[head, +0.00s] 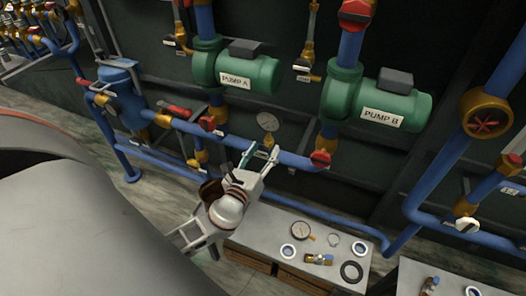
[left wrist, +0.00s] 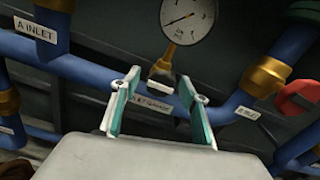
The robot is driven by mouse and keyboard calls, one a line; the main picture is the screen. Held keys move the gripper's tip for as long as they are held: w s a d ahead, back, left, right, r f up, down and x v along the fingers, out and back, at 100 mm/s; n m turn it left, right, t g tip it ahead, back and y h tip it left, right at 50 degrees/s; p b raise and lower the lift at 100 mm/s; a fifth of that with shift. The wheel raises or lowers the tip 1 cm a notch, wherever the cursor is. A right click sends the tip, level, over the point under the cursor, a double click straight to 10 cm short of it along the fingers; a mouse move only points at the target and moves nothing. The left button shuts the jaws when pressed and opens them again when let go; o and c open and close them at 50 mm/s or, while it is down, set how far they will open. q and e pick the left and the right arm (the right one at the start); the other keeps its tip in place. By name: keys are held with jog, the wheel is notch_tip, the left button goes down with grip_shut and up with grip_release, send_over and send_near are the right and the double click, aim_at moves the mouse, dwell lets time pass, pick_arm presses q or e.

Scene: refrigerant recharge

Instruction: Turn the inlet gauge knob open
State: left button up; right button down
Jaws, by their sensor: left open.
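The inlet gauge (head: 267,121) is a round white dial on a brass stem above the blue pipe between the pumps. In the left wrist view, the gauge (left wrist: 192,18) stands at the top with its lower edge nearest my fingers. A small pale bar-shaped knob (left wrist: 160,86) sits at the foot of its brass stem. My left gripper (head: 261,156) is open, with its fingers pointing at the pipe below the gauge. In the left wrist view, the fingertips (left wrist: 157,78) lie either side of the knob; contact cannot be told. My right gripper is not in view.
Green Pump A (head: 235,68) and Pump B (head: 375,98) stand behind the blue pipe. Red-handled valves (head: 320,158) sit along it. Below, a grey bench (head: 262,222) holds a loose gauge (head: 302,230), rings and a brass fitting (head: 318,259).

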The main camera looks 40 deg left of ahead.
pick_arm(q)
jog(key=shift+c, duration=0.5)
jog(key=c, duration=1)
